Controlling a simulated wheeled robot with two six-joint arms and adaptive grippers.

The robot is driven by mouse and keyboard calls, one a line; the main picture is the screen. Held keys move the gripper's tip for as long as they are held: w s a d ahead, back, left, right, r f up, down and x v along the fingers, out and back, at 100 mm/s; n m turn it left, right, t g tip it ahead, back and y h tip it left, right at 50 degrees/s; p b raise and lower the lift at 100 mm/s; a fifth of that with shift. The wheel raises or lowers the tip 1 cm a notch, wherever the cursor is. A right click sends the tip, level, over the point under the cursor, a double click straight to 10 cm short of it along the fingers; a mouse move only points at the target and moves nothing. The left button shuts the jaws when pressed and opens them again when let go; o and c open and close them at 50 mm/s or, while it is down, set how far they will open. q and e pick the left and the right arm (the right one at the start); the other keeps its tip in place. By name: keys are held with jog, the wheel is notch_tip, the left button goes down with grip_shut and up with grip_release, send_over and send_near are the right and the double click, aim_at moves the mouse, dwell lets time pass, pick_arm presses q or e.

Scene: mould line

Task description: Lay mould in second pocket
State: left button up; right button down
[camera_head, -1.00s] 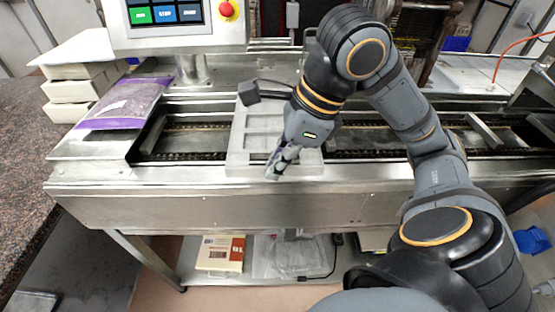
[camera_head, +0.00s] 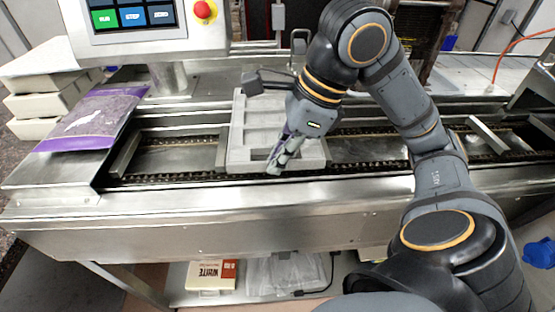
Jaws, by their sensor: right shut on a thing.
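The grey mould (camera_head: 236,142), a flat rectangular block with several square cavities, is on or just over the conveyor (camera_head: 180,146), inside its rails. I cannot tell whether it rests fully on the chains. Its left edge is close beside an upright cross bar (camera_head: 222,152); the conveyor stretch right of that bar is the pocket it occupies. My right gripper (camera_head: 279,158) points down at the mould's front right part and is shut on it; the wrist and fingers hide the contact and some cavities. My left gripper is not in view.
Another cross bar (camera_head: 126,153) stands left and one (camera_head: 487,135) far right. A control panel (camera_head: 128,22) stands behind. A purple bag (camera_head: 92,118) lies left. The conveyor left of the mould is empty.

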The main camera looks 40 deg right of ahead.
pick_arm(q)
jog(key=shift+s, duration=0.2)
pick_arm(e)
jog(key=shift+s+r, duration=0.1)
jog(key=shift+r+p, duration=0.95)
jog(key=shift+p, duration=0.05)
jog(key=shift+f+b, duration=0.55)
jog(key=shift+b, duration=0.1)
jog(key=shift+w+d+f+b, duration=0.1)
jog(key=shift+w+f+b, duration=0.1)
jog(key=shift+f+b, duration=0.35)
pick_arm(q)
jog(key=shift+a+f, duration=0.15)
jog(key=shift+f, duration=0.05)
pick_arm(e)
jog(key=shift+r, duration=0.1)
notch_tip(320, 180, up, 2)
jog(key=shift+r+p, duration=0.25)
jog(key=shift+p, duration=1)
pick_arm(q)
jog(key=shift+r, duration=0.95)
pick_arm(e)
jog(key=shift+f, duration=0.25)
